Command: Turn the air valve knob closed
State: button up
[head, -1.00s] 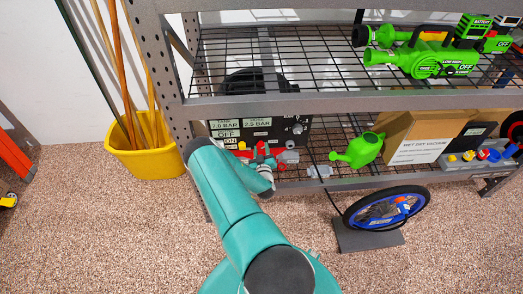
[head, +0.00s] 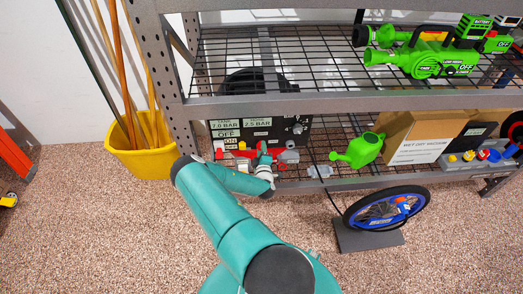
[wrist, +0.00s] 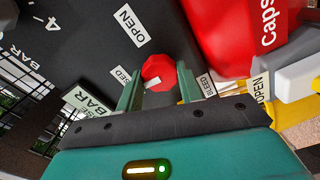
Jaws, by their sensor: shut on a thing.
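The air valve knob (wrist: 158,69) is a red faceted knob with a pale mark, on a dark panel in the wrist view. My gripper (wrist: 159,82) is shut on it, one green finger at each side. In the head view my gripper (head: 264,160) is at the front of the black compressor panel (head: 262,131) on the lower shelf. My wrist hides the knob there.
A red container (wrist: 236,35) marked "Caps" stands close to the right finger. A green watering can (head: 358,150) and a cardboard box (head: 412,138) are to the right. A wheel (head: 388,210) stands on the floor, and a yellow bucket (head: 145,155) is at left.

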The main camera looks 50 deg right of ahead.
jog(key=shift+n, duration=0.5)
jog(key=o, duration=1)
jog(key=shift+s, duration=0.1)
jog(key=v, duration=1.3)
jog(key=shift+s+a, duration=0.25)
jog(key=shift+s, duration=0.05)
